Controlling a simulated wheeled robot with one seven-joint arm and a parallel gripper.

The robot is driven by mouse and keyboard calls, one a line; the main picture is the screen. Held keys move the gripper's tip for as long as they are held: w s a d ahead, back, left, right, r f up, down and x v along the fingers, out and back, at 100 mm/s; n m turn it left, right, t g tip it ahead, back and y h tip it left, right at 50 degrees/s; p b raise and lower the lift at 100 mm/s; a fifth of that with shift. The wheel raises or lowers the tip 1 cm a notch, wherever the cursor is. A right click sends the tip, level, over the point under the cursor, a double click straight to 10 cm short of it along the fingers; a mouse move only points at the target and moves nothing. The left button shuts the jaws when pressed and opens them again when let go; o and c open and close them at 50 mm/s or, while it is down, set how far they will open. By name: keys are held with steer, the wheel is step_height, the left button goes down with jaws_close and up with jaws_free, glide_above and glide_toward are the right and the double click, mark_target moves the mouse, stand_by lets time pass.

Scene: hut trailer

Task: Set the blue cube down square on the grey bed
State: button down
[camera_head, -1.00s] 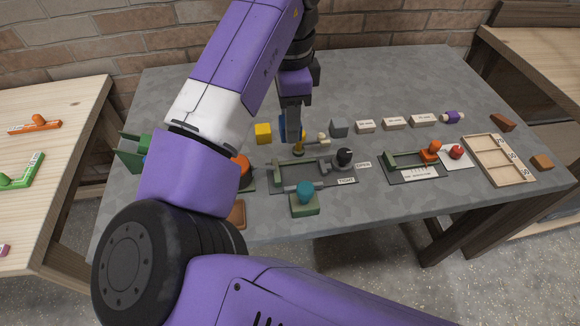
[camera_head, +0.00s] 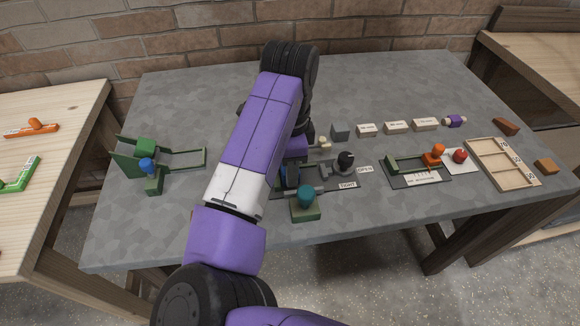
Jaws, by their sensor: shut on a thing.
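My gripper (camera_head: 290,176) is low over the left part of the clamp fixture, partly hidden by my arm. It is shut on the blue cube (camera_head: 283,177), of which only a dark blue sliver shows. The grey bed (camera_head: 328,182) belongs to the fixture with the "OPEN" and "TIGHT" labels and is largely covered by my gripper and arm. I cannot tell whether the cube touches the bed or sits square to it. The fixture has a black knob (camera_head: 346,159) and a teal knob (camera_head: 305,196) on a green block.
A green fixture with a blue knob (camera_head: 147,165) stands at the left. A second fixture with an orange knob (camera_head: 433,158) and a wooden tray (camera_head: 502,162) are at the right. The table's back left is clear.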

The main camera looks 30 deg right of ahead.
steer(key=shift+f, duration=0.1)
steer(key=c, duration=1.2)
jaws_free()
steer(key=shift+c, duration=0.2)
step_height(320, 180, up, 12)
steer(key=p, duration=0.1)
steer(key=shift+r+p, duration=0.2)
steer(key=shift+p, duration=0.15)
